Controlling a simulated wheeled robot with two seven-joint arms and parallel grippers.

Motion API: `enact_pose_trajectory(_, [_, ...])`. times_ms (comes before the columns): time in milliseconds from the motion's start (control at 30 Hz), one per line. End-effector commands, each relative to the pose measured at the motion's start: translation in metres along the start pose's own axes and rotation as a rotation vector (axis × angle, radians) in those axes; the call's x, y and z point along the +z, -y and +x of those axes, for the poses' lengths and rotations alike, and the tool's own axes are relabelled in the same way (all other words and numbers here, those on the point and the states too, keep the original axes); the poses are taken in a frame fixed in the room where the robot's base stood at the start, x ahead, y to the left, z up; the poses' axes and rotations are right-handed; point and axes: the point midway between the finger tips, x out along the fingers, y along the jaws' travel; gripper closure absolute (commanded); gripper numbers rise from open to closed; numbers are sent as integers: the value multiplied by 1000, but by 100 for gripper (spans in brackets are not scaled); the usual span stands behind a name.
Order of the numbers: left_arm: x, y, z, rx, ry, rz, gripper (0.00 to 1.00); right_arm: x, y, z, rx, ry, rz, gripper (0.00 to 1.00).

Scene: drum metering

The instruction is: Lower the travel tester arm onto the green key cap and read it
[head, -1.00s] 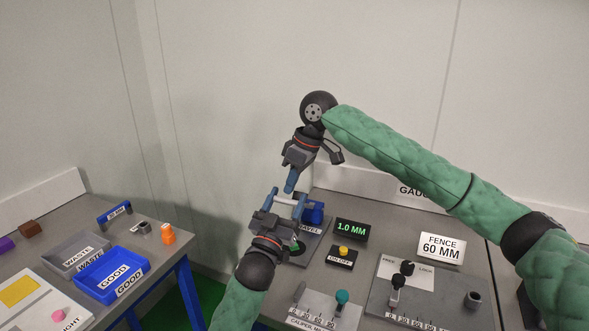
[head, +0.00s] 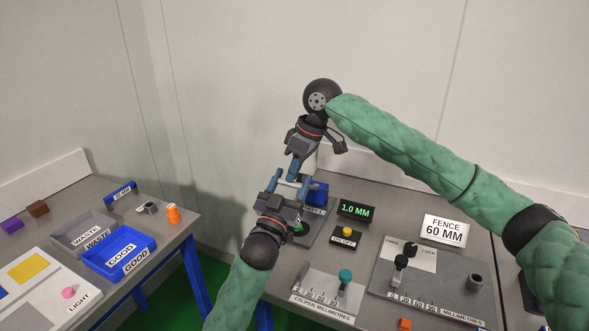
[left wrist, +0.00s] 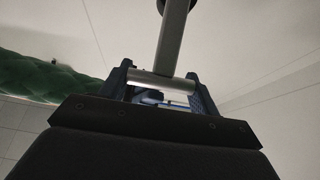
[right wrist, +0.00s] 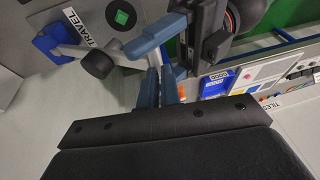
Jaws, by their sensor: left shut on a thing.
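The travel tester (head: 318,232) is a grey plate with a blue hinge block (head: 317,193) and a TRAVEL label. Its raised silver arm has a black foot, seen in the right wrist view (right wrist: 97,62). The green key cap (right wrist: 121,17) sits on a black base on the plate, with the foot apart from it. My left gripper (head: 289,186) is shut on the arm's silver crossbar (left wrist: 160,82), above the plate. My right gripper (head: 292,176) hangs just behind it, fingers close together and seemingly empty. The display (head: 356,210) reads 1.0 MM.
A yellow-button box (head: 346,234), a caliper plate (head: 325,292) and a fence plate (head: 425,285) stand to the right. On the left table are a blue GOOD bin (head: 119,256), a grey WASTE bin (head: 84,232) and an orange piece (head: 173,214). A gap separates the tables.

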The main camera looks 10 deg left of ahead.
Motion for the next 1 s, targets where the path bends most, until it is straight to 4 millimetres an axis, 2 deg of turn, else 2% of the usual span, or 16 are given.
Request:
enact_pose_trajectory(33, [-4,0,2,1,-8,0,32,2,2,7,-8,8,-1,100])
enact_pose_trajectory(100, [-4,0,2,1,-8,0,19,1,2,6,-7,7,-1,100])
enact_pose_trajectory(133, [-4,0,2,1,-7,0,16,1,2,6,-7,7,-1,100])
enact_pose_trajectory(533, [-2,0,-5,0,-4,0,16,1,1,4,-4,4,0,100])
enact_pose_trajectory(667, [-1,0,-20,0,-3,-1,16,1,1,3,-3,4,0,100])
enact_pose_trajectory(1000, [0,0,-72,0,-3,-1,16,1,0,3,-3,3,0,100])
